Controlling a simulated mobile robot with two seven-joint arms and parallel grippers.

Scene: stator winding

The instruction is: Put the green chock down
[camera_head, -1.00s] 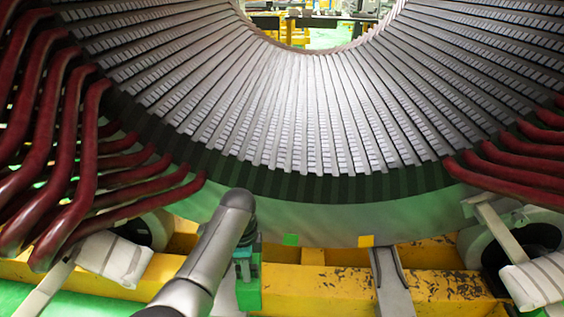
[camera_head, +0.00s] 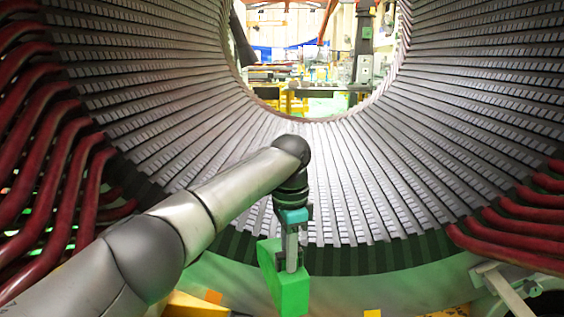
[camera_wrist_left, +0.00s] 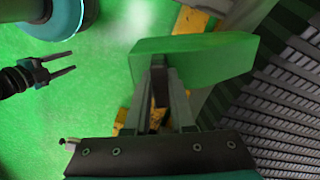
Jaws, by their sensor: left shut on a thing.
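The green chock (camera_head: 286,284) is a bright green block in front of the stator's lower rim in the head view. My left gripper (camera_head: 292,262) points down and is shut on its upper part. In the left wrist view the chock (camera_wrist_left: 195,58) lies across the fingertips of my left gripper (camera_wrist_left: 162,75), with green floor and the stator beyond it. I see nothing touching the chock from below. Another dark gripper, which looks like my right one (camera_wrist_left: 62,74), shows at the left of the wrist view, its two fingers apart and empty.
The large stator (camera_head: 330,190) with its grey slotted bore stands close in front. Dark red coil ends (camera_head: 45,170) stick out at left, and more (camera_head: 520,235) at right. Part of a yellow frame (camera_head: 190,305) shows at the bottom. Wrist view shows open green floor (camera_wrist_left: 90,110).

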